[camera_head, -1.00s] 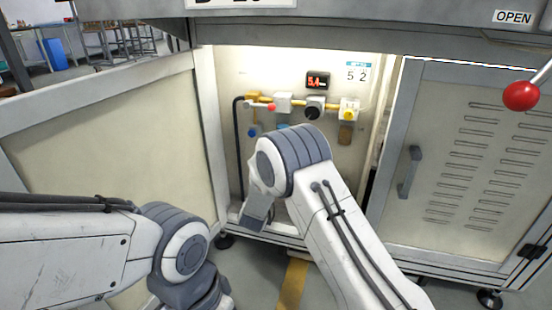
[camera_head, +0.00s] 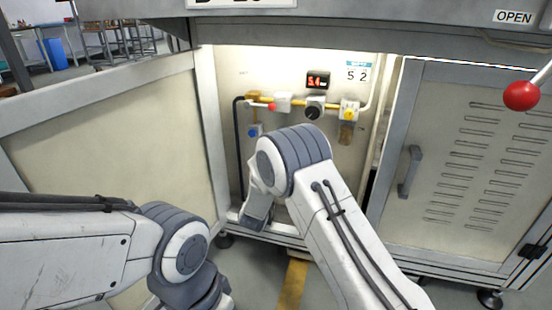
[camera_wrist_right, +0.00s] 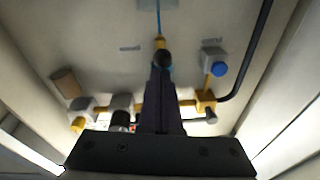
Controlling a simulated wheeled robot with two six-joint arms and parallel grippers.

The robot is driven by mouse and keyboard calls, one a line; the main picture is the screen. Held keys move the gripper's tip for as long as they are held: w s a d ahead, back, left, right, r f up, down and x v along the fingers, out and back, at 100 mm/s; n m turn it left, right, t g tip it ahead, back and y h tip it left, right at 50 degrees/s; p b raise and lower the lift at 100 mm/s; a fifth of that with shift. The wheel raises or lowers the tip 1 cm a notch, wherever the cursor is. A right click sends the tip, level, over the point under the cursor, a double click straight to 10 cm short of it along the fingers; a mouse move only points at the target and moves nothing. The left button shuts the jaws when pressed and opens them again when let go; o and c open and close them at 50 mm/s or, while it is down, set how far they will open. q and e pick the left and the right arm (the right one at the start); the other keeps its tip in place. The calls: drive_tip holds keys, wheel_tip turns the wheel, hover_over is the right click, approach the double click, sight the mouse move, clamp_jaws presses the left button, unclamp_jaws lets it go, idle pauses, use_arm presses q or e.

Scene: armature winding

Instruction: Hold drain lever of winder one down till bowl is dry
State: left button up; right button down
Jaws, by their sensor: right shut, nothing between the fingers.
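Winder one's drain fittings are inside the open, lit cabinet. In the right wrist view my right gripper (camera_wrist_right: 162,70) is shut and empty, its fingers pointing at the fittings. At the fingertips are a dark rounded piece and a brass-coloured fitting (camera_wrist_right: 160,43) with a thin blue tube. I cannot tell whether the fingers touch it, or which part is the drain lever. The fingers hide the bowl area behind them. In the head view a pale block (camera_head: 283,102) sits on the yellow pipe, and my right arm covers what lies below it. My left gripper is out of view.
A red-tipped handle (camera_head: 270,106), black knob (camera_head: 313,113), yellow knob (camera_head: 350,114), brown cylinder (camera_head: 346,135) and blue knob (camera_head: 254,131) are near the pipe. The open door (camera_head: 120,150) and vented panel (camera_head: 470,170) flank the opening.

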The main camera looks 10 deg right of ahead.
idle(0.9)
wheel_tip(320, 180, up, 5)
drive_tip(key=s+p, duration=0.2)
drive_tip(key=p, duration=0.2)
drive_tip(key=f+p+v, duration=0.1)
drive_tip(key=p+v, duration=0.1)
drive_tip(key=v, duration=0.8)
drive_tip(key=shift+w+f+p, duration=0.15)
drive_tip(key=shift+f+p, duration=0.1)
drive_tip(key=shift+p, duration=0.1)
